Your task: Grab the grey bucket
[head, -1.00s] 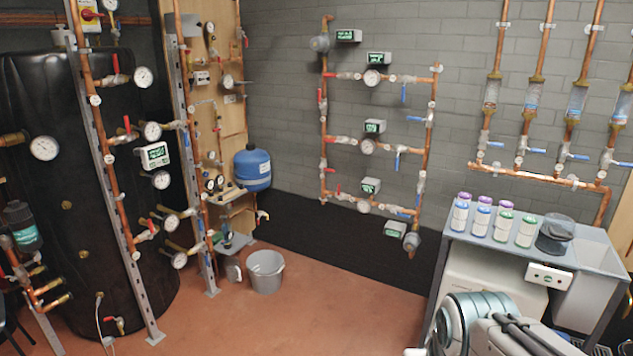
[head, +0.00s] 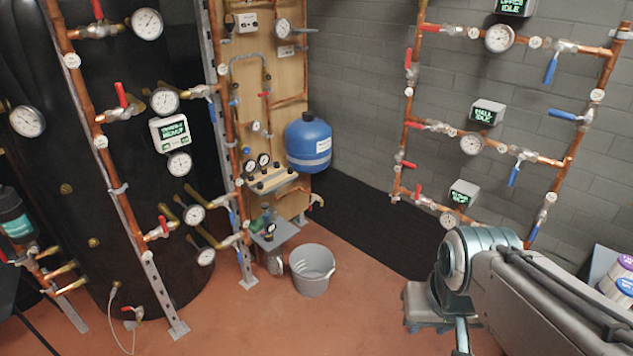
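The grey bucket (head: 312,272) stands upright on the reddish floor in the head view, below the blue tank and at the foot of the wooden board. It looks open at the top and empty, with a handle at the rim. My arm enters from the lower right, and its front part stands right of the bucket with clear floor between them. The fingers of my gripper cannot be made out, so whether it is open or shut does not show.
A blue tank (head: 308,143) hangs above the bucket. A large black cylinder (head: 110,225) with gauges and copper pipes fills the left. Metal uprights (head: 165,290) reach the floor there. Copper pipework (head: 402,150) lines the grey wall. The floor (head: 270,325) in front of the bucket is clear.

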